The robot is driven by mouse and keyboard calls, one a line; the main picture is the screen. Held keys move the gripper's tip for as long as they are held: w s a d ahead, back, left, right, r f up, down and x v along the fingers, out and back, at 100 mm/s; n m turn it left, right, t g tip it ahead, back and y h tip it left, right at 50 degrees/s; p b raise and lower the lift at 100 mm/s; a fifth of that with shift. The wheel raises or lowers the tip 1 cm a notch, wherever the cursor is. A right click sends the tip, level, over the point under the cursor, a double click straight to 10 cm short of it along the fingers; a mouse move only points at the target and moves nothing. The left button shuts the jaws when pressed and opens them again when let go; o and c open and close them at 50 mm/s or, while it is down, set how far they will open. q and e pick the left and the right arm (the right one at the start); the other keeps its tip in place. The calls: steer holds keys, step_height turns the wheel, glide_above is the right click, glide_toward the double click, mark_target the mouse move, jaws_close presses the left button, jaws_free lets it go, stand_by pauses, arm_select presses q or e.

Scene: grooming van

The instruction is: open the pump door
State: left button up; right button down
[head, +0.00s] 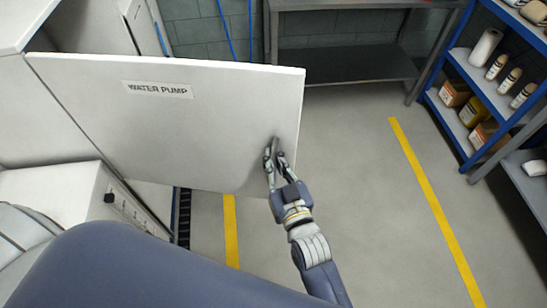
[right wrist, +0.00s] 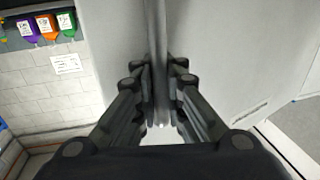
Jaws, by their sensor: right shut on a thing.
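The pump door (head: 200,120) is a flat white panel labelled "WATER PUMP" in the head view. It stands swung out from the white cabinet (head: 35,110) at the left, over the floor. My right gripper (head: 274,157) is at the door's lower right part and is shut on its grey handle (head: 275,143). In the right wrist view the handle (right wrist: 156,60) runs upright between the two fingers (right wrist: 160,110), with the pale door panel (right wrist: 235,60) behind it. The inside of the cabinet is mostly hidden by the door. My left gripper is out of view.
A blue shelf unit (head: 456,105) with bottles and boxes stands at the right. A grey metal table (head: 345,66) is at the back. Yellow lines (head: 425,190) mark the grey floor, which is clear between door and shelves. A white box (head: 60,190) stands at lower left.

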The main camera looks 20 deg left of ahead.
steer(key=c, duration=1.7)
jaws_free()
steer(key=shift+w+d, duration=0.1)
steer(key=shift+d, duration=0.25)
steer(key=shift+o, duration=0.2)
steer(key=shift+s, duration=0.2)
steer(key=v, duration=1.1)
steer(key=shift+s+d, duration=0.2)
steer(key=shift+d, duration=0.2)
